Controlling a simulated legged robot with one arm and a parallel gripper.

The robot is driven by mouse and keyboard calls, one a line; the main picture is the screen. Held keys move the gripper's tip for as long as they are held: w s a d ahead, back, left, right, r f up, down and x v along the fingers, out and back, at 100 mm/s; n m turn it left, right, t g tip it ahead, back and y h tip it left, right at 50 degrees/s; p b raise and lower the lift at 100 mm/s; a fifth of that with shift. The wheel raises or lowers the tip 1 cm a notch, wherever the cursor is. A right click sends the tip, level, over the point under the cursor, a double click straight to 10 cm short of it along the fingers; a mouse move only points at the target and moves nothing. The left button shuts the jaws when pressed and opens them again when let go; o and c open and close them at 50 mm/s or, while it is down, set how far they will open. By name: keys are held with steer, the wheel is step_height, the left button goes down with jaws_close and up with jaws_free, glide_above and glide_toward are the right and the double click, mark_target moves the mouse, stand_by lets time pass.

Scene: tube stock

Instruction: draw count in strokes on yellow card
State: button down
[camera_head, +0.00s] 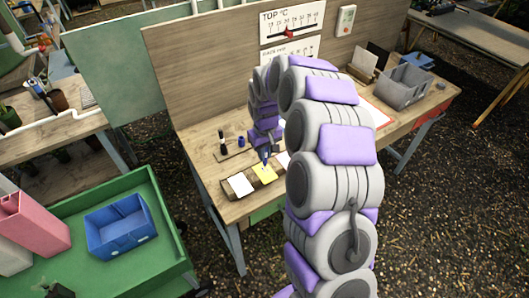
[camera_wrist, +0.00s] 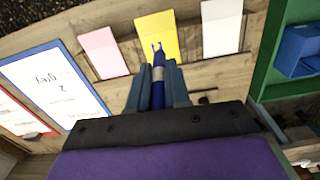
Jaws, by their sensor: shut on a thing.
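The yellow card (camera_head: 264,174) lies between a white card (camera_head: 239,186) and a third card (camera_head: 283,160), which my arm partly hides. In the wrist view, the yellow card (camera_wrist: 172,27) has the white card (camera_wrist: 221,27) on its right and a pink card (camera_wrist: 104,52) on its left. My gripper (camera_wrist: 158,88) is shut on a blue pen (camera_wrist: 158,74), its far end over the yellow card's near edge. Small blue marks (camera_wrist: 156,46) show by the pen's end; I cannot tell whether they are strokes or part of the pen. Contact with the card is unclear.
A blue-bordered sheet reading "2 grey" (camera_wrist: 58,88) lies left of the cards in the wrist view. A dark upright item (camera_head: 221,138) and a small blue item (camera_head: 241,142) stand behind the cards. A grey crate (camera_head: 403,90) is at the bench's right end.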

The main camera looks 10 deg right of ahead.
mark_target(262, 173)
steer(key=shift+w+a+f+b, duration=0.95)
steer(key=shift+w+a+b, duration=0.1)
steer(key=shift+b, duration=1.75)
steer(key=shift+s+f+p, duration=0.1)
steer(key=shift+f+p, duration=0.35)
steer(key=shift+f, duration=0.1)
steer(key=shift+s+d+p, duration=0.25)
steer(key=shift+s+p, duration=0.2)
steer(key=shift+s, duration=0.15)
steer(key=shift+s+d+p, duration=0.2)
steer(key=shift+s+p, duration=0.2)
steer(key=shift+s, duration=0.15)
stand_by(1.5)
steer(key=shift+r+p, duration=0.1)
steer(key=shift+p, duration=0.2)
stand_by(0.6)
steer(key=shift+r+p, duration=0.55)
steer(key=shift+r, duration=0.85)
